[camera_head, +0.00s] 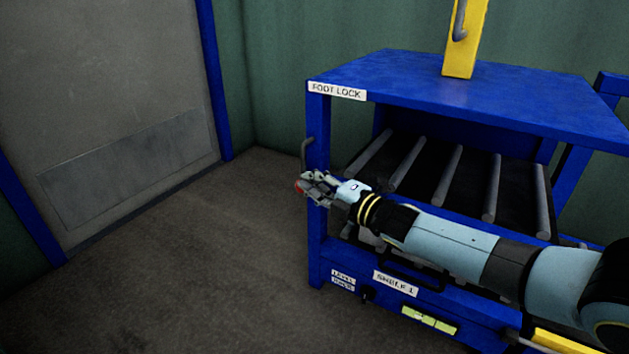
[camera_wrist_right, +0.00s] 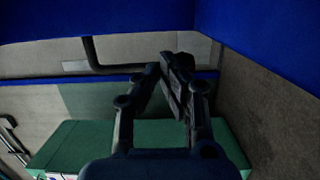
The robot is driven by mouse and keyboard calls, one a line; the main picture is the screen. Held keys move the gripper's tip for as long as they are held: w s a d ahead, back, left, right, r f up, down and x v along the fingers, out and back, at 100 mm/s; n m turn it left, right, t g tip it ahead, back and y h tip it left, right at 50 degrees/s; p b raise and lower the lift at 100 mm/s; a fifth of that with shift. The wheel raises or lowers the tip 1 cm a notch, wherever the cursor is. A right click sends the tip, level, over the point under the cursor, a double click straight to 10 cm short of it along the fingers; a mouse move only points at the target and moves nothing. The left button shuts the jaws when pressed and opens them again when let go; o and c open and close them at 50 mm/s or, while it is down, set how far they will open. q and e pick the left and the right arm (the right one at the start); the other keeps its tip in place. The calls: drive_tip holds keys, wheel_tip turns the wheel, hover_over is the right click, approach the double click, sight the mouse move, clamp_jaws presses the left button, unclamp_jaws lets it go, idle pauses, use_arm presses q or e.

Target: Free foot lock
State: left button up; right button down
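The blue rack (camera_head: 450,92) carries a white FOOT LOCK label (camera_head: 337,91) at its near left top corner. Below the label, a bent grey lever (camera_head: 306,150) stands at the left post. A small red spot (camera_head: 299,185) shows just past my right fingertips. My right gripper (camera_head: 312,187) is beside the post at the lever's lower end. In the right wrist view, a dark bent bar (camera_wrist_right: 92,55) runs towards the fingertips (camera_wrist_right: 162,68), which are close together. Whether they grip the bar is hidden. My left gripper is not in view.
Grey rollers (camera_head: 447,177) lie inside the rack above my right arm. A SHELF 1 label (camera_head: 396,283) marks the lower front. A yellow post (camera_head: 465,40) stands on top. Open floor (camera_head: 200,260) lies left of the rack, before a grey door (camera_head: 110,100).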

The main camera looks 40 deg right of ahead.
drive_tip(key=shift+w, duration=0.15)
drive_tip(key=shift+w+a+f, duration=0.15)
drive_tip(key=shift+w+a, duration=0.15)
drive_tip(key=shift+w, duration=0.3)
drive_tip(key=shift+w+a+f, duration=0.1)
drive_tip(key=shift+w+a, duration=0.15)
drive_tip(key=shift+w, duration=0.35)
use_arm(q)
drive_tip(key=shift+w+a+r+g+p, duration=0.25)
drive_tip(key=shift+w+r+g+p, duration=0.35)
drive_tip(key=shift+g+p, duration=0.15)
use_arm(e)
drive_tip(key=w+a+r, duration=0.2)
drive_tip(key=w, duration=0.3)
drive_tip(key=shift+r, duration=0.35)
drive_tip(key=shift+w+a, duration=0.1)
drive_tip(key=shift+w, duration=0.05)
drive_tip(key=s+d, duration=0.2)
drive_tip(key=s, duration=1)
drive_tip(key=shift+d, duration=0.2)
drive_tip(key=shift+f, duration=0.1)
